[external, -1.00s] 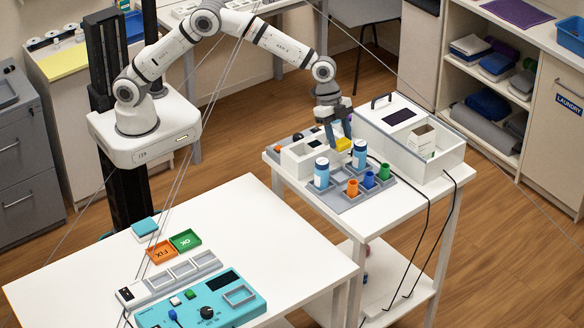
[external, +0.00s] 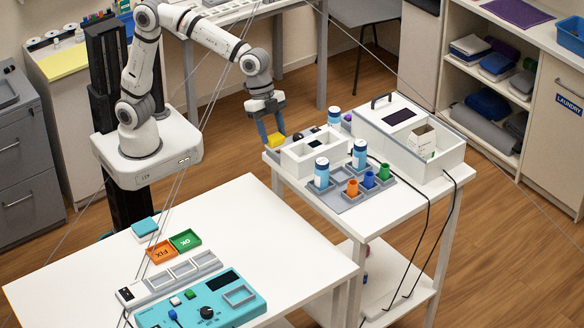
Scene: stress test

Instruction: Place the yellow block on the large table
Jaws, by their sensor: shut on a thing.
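The yellow block (external: 276,140) is held between the fingers of my gripper (external: 272,134). My gripper is shut on it, pointing down, near the back left corner of the small table (external: 405,203). The block appears raised above the tabletop, though its exact height is hard to tell. The large white table (external: 80,270) stands at the front left, apart from the small table, and my gripper is not over it.
The small table carries a white compartment box (external: 300,160), several blue-and-white bottles (external: 321,173), coloured cups (external: 352,188) and a large white case (external: 440,150).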

